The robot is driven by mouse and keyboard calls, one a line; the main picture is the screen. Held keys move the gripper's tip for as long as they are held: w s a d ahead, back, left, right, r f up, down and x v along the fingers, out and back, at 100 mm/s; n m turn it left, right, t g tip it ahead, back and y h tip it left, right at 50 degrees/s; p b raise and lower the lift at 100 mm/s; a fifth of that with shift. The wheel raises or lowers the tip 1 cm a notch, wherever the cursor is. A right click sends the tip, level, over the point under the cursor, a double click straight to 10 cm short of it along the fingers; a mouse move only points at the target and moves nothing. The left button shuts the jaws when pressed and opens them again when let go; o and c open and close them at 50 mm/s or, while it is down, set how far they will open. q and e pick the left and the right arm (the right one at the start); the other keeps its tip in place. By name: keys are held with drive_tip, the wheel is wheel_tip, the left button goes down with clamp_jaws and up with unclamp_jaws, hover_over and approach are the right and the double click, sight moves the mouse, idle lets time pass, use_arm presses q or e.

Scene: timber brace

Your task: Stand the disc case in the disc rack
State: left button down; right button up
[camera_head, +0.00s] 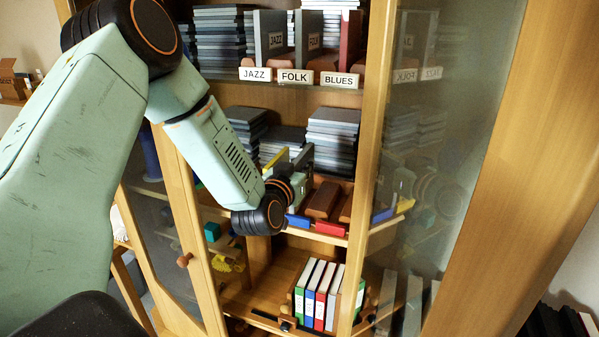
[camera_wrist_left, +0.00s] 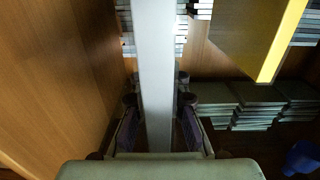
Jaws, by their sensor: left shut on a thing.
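My left gripper (camera_head: 300,180) is inside the cabinet at the middle shelf. It is shut on a thin, pale grey disc case (camera_wrist_left: 155,70), which stands on edge between the two fingers in the left wrist view. In the head view the arm partly hides the case. A brown disc rack (camera_head: 323,200) with a blue tag and a red tag is on the middle shelf, just right of the gripper. A yellow-edged panel (camera_wrist_left: 282,45) stands to the right of the held case, apart from it. I cannot tell whether the case touches the rack.
The upper shelf holds a rack with JAZZ (camera_head: 255,74), FOLK and BLUES labels. Stacks of grey cases (camera_head: 332,140) fill the back. Binders (camera_head: 318,293) stand on the lower shelf. The glass door (camera_head: 440,130) stands at right; wooden frame edges flank the opening.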

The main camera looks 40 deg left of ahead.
use_arm(q)
drive_tip(key=shift+b+x, duration=0.35)
drive_tip(key=shift+x, duration=0.65)
drive_tip(key=shift+b+x, duration=0.55)
drive_tip(key=shift+x, duration=0.8)
drive_tip(key=shift+f+b, duration=1.5)
drive_tip(key=shift+f, duration=0.4)
drive_tip(key=c, duration=1.3)
unclamp_jaws()
drive_tip(key=shift+o, duration=0.2)
drive_tip(key=shift+s, duration=0.2)
drive_tip(key=v, duration=1.1)
drive_tip(key=shift+s, duration=0.3)
